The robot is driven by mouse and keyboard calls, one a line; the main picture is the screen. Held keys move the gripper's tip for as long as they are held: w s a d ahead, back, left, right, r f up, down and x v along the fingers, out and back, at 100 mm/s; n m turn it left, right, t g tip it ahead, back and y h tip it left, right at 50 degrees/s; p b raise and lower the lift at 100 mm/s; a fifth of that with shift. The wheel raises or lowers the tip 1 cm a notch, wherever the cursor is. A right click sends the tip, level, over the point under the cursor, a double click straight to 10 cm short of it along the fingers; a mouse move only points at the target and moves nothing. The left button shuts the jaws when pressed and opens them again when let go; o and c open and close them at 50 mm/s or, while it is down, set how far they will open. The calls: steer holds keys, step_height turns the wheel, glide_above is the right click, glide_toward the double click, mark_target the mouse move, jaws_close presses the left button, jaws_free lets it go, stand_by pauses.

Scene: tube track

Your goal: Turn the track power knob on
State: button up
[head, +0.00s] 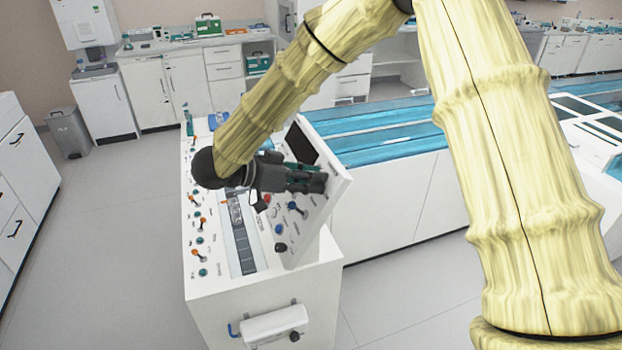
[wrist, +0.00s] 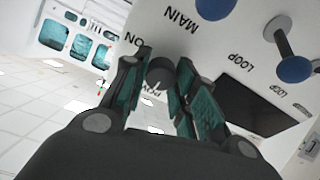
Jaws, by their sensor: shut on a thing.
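The power knob (wrist: 160,72) is a dark round knob on the white slanted control panel (wrist: 222,42). In the wrist view it sits between the two teal-padded fingers of my gripper (wrist: 163,78), which are closed around it. A light pointer mark shows on the knob, between partly covered lettering that begins "PO" below and the word "ON" to its upper left. In the head view my gripper (head: 318,180) is at the upper right part of the panel (head: 322,212), and it hides the knob there.
In the wrist view, blue knobs (wrist: 294,69) and a dark screen (wrist: 258,105) are near the gripper. In the head view, a black knob (head: 281,247) and a blue knob (head: 279,229) sit lower on the panel. Small switches (head: 197,215) line the console's left side. Blue-topped track benches (head: 385,140) stand behind.

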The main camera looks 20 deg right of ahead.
steer(key=shift+m, duration=0.4)
steer(key=m+g+b, duration=0.1)
steer(key=m+b, duration=0.1)
steer(key=m, duration=0.2)
steer(key=shift+f+m, duration=0.1)
steer(key=shift+m, duration=0.3)
steer(key=m+b, duration=0.2)
steer(key=m, duration=0.3)
steer(key=shift+f+g+b, duration=0.1)
steer(key=shift+g+b, duration=0.25)
steer(key=shift+g, duration=0.05)
steer(key=m+b, duration=0.3)
steer(key=m, duration=0.1)
steer(key=shift+a+m+y, duration=0.1)
steer(key=shift+m+y, duration=0.2)
steer(key=shift+y, duration=0.1)
steer(key=shift+m+g+b, duration=0.4)
steer(key=shift+m+b, duration=1.15)
steer(key=shift+m, duration=0.35)
steer(key=shift+r, duration=0.25)
steer(key=o, duration=1)
steer(key=v, duration=1.2)
steer(key=shift+r, duration=0.2)
